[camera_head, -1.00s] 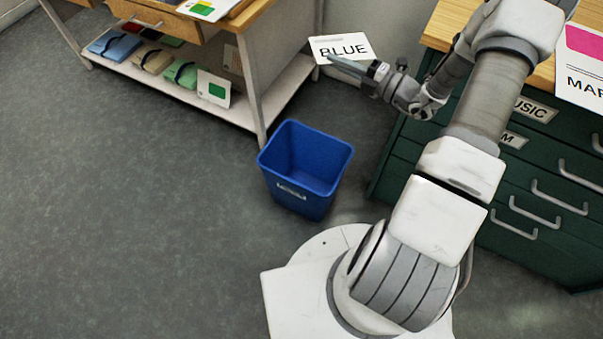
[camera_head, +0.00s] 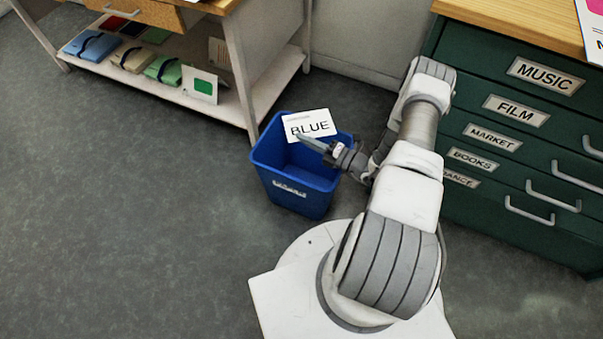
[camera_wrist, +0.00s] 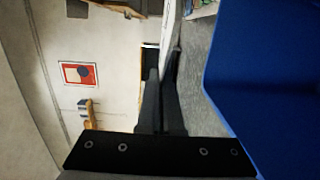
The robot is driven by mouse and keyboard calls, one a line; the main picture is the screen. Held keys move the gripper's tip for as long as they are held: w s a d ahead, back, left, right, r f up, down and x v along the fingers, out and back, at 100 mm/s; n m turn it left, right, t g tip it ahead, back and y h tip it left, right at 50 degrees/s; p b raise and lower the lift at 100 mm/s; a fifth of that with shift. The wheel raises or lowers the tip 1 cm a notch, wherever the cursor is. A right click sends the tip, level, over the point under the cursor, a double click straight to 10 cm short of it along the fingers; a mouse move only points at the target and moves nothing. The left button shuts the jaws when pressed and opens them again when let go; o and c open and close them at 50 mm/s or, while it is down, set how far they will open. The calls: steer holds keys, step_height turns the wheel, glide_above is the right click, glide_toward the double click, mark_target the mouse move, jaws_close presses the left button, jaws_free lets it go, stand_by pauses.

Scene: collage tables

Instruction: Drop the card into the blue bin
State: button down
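The white card (camera_head: 309,123) printed BLUE is held by my gripper (camera_head: 314,145) above the back part of the blue bin (camera_head: 300,205). My gripper's fingers are closed on the card's near edge. In the wrist view the card (camera_wrist: 172,25) shows as a thin white strip edge-on between the fingers of my gripper (camera_wrist: 165,80). The bin's blue wall (camera_wrist: 262,80) fills the right side of that view. In the head view the bin stands upright on the floor, open at the top, and the card hides part of its back rim.
A green drawer cabinet (camera_head: 520,150) stands to the right of the bin. A table with a lower shelf (camera_head: 235,105) stands behind and left, with folders and a green-marked card (camera_head: 200,86) on it. The floor (camera_head: 130,220) at left is clear.

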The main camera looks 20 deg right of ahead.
step_height(320, 180, down, 6)
steer(key=b, duration=0.3)
steer(key=shift+r+b, duration=0.1)
steer(key=shift+b, duration=0.3)
steer(key=c, duration=1)
jaws_free()
steer(key=p+v, duration=0.3)
steer(key=v, duration=1.4)
steer(key=shift+s, duration=0.2)
steer(key=shift+w+d+r, duration=0.1)
steer(key=shift+d+r, duration=0.05)
